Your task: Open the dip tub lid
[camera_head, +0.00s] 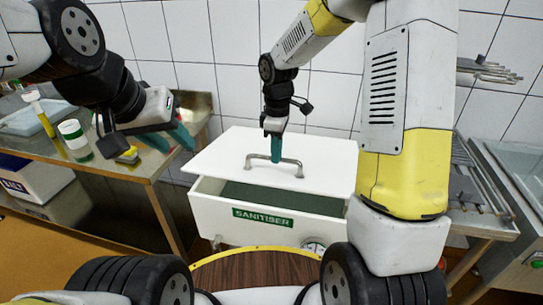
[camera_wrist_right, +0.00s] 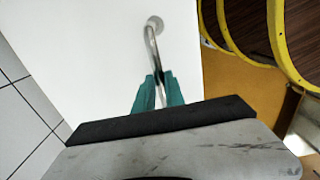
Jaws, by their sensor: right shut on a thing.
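The dip tub (camera_head: 211,210) is a white box with a green SANITISER label on its front. Its white lid (camera_head: 225,155) sits skewed and toward the back. A gap along the front shows dark green inside; I cannot tell whether the lid is raised or resting on the rim. My right gripper (camera_head: 276,158) points down with its teal fingers shut on the lid's metal bar handle (camera_head: 298,171). In the right wrist view the fingers (camera_wrist_right: 159,90) close around the handle (camera_wrist_right: 151,45). My left gripper (camera_head: 172,140) is open and empty, over the bench at left.
A steel bench (camera_head: 140,166) at left holds a white tub with a green label (camera_head: 74,139), a yellow-handled tool (camera_head: 42,118) and a tray. Racks (camera_head: 478,185) and a sink unit stand at right. A tiled wall is close behind the dip tub.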

